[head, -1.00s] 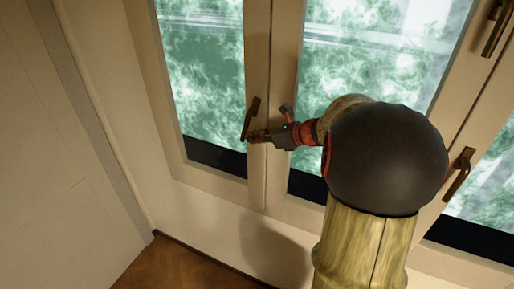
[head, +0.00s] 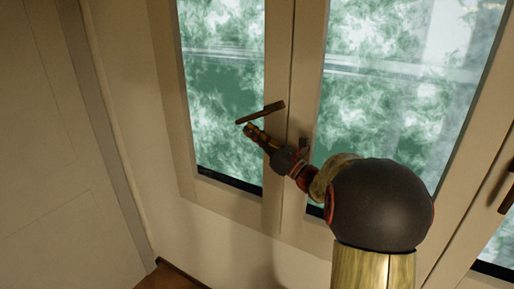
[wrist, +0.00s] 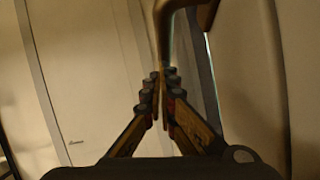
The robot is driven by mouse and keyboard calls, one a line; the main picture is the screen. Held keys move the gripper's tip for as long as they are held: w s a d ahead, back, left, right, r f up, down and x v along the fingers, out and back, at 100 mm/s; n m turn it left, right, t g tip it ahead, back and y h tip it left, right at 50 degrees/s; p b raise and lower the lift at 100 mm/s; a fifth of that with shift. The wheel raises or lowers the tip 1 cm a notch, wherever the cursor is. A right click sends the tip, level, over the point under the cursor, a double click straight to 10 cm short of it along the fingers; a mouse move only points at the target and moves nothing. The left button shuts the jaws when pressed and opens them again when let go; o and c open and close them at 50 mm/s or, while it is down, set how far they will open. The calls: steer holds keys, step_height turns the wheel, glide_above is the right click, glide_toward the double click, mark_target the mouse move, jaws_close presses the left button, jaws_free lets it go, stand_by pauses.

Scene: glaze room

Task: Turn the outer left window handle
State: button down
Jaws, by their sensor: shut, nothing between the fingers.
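The outer left window handle (head: 262,112) is a brown bar on the left window's frame. It lies nearly level, slightly tilted, its free end pointing left over the glass. In the wrist view the handle (wrist: 164,28) is a bent bar right at the fingertips. My gripper (head: 249,129) is just below the handle's free end, close to or touching it; I cannot tell which. The wrist view shows the fingers of my gripper (wrist: 161,92) shut together, with nothing between them.
A second handle (head: 304,144) sits on the neighbouring window frame, partly behind my arm. Another handle (head: 508,189) is at the right edge. A pale panelled door or wall (head: 45,150) stands at the left. Bare wall lies below the window.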

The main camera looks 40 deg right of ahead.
steer(key=shift+w+a+r+t, duration=0.15)
steer(key=shift+w+r+t, duration=0.1)
steer(key=shift+w+t, duration=0.1)
steer(key=shift+w+a+r+p, duration=0.2)
steer(key=shift+w+r+p, duration=0.2)
steer(key=shift+r, duration=0.2)
steer(key=shift+w+a+r+p, duration=0.15)
steer(key=shift+w+r+p, duration=0.1)
steer(key=shift+w+r, duration=0.25)
steer(key=shift+r, duration=0.1)
steer(key=b, duration=0.2)
glide_toward(243, 122)
step_height(243, 122, down, 6)
steer(key=a, duration=0.1)
steer(key=shift+w+a, duration=0.25)
steer(key=shift+a, duration=0.15)
